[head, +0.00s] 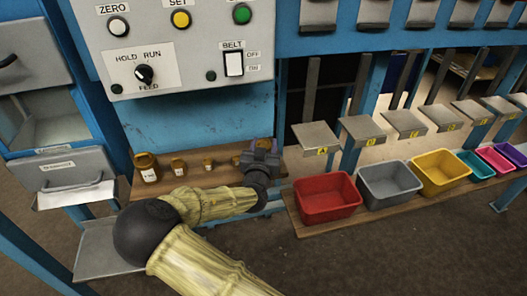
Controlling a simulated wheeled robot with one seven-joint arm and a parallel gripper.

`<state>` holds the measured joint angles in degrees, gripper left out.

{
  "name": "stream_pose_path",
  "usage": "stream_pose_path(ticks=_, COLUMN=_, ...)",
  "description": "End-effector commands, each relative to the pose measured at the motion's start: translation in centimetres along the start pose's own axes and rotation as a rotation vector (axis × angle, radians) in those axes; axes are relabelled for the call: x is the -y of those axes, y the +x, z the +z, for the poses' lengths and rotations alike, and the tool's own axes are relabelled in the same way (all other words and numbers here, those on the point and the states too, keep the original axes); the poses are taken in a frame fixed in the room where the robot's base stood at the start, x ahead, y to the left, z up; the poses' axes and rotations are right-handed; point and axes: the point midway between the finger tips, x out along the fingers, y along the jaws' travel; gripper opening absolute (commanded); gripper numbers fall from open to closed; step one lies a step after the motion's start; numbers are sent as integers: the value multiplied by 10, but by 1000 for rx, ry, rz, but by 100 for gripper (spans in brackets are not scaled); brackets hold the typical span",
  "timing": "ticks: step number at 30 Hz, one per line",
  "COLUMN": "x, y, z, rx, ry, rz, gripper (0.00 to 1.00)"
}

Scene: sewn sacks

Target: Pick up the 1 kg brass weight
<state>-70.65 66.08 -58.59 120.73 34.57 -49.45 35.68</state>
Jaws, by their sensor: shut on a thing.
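Several brass weights stand in a row on a brown wooden shelf (118,188) below the control panel. The largest brass weight (147,168) is at the left end with a white label. Smaller brass weights (179,167) and (208,165) stand to its right, and another (236,160) is close to my gripper. Their labels are too small to read, so I cannot tell which is the 1 kg one. My gripper (263,148) is at the shelf's right end, shut on a small brass-coloured thing, mostly hidden by the fingers.
A grey panel (180,75) with buttons, a knob and a belt switch hangs above the shelf. At right, a red bin (326,199), a grey bin (389,184), a yellow bin (439,173) and smaller bins stand on a board. Grey chute plates (315,136) sit above them.

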Motion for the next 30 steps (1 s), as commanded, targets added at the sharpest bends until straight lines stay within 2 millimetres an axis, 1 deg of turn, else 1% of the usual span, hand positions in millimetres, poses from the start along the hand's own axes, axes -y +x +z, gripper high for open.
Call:
stream_pose_path(ticks=8, x=0, y=-2, z=-4, rx=-4, ry=2, rz=-1, gripper=0)
stream_pose_path(ticks=14, x=3, y=-15, z=-17, rx=-4, ry=5, rz=-4, gripper=0)
stream_pose_path(ticks=17, x=3, y=-30, z=-26, rx=-4, ry=6, rz=-5, gripper=0)
stream_pose_path(ticks=27, x=1, y=-97, z=-61, rx=-2, ry=5, rz=-2, gripper=0)
stream_pose_path(ticks=30, x=0, y=-114, z=-69, rx=-2, ry=4, rz=0, gripper=0)
